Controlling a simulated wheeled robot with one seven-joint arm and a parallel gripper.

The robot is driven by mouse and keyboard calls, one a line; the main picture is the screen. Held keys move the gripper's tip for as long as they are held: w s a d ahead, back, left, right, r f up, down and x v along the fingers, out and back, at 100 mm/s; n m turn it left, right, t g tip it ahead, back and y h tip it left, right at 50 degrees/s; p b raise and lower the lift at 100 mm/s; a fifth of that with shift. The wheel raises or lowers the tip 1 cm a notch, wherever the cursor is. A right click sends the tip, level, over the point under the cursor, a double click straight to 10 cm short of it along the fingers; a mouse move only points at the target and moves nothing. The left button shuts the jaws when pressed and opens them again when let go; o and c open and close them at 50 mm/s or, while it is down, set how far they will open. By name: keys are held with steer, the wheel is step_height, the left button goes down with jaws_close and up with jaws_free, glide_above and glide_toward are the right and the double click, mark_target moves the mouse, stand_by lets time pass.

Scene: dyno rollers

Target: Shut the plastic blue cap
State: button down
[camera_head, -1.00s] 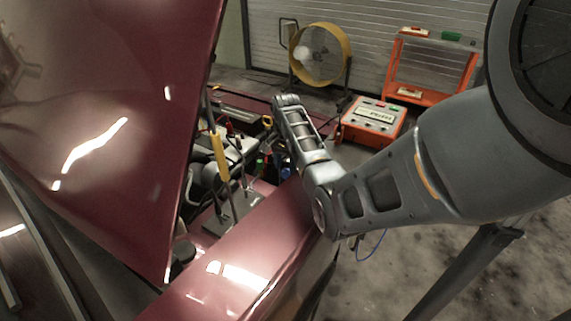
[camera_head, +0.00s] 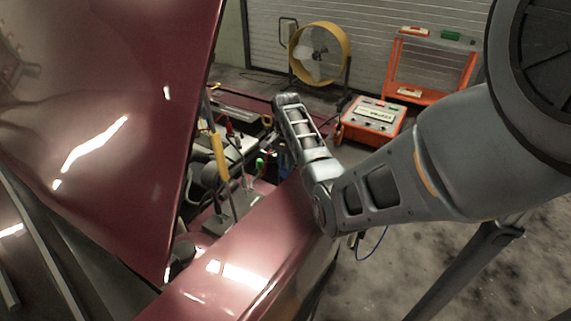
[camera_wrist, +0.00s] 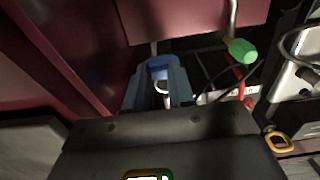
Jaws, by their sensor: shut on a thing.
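The plastic blue cap (camera_wrist: 158,66) shows in the wrist view at the far end of my fingers, with a pale ring-like part just below it. My gripper (camera_wrist: 157,85) has its two grey-blue fingers on either side of the cap and is shut on it. The fingers partly cover the cap, so I cannot tell whether it is fully down.
A green-topped part (camera_wrist: 241,51) and a red cable stand right of my fingers in the wrist view. A yellow rod (camera_head: 219,157) stands in the engine bay. The raised hood (camera_head: 110,110) closes off the left. An orange box (camera_head: 372,122) and a yellow fan (camera_head: 318,53) stand behind.

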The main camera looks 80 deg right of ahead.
steer(key=y, duration=0.1)
steer(key=d+t+y+b, duration=0.1)
steer(key=y, duration=0.1)
steer(key=shift+s+d, duration=0.1)
steer(key=shift+y, duration=0.6)
steer(key=d+b, duration=0.2)
steer(key=s+d+b, duration=0.1)
steer(key=b, duration=0.1)
steer(key=shift+s+d+f, duration=0.15)
steer(key=shift+d, duration=0.25)
steer(key=s+d+f+b, duration=0.1)
steer(key=d+f+b, duration=0.4)
steer(key=b, duration=0.5)
steer(key=shift+s+f, duration=0.15)
steer(key=shift+s, duration=0.2)
steer(key=shift+f+b, duration=0.15)
steer(key=shift+b, duration=0.2)
steer(key=c, duration=1)
jaws_free()
steer(key=shift+o, duration=0.2)
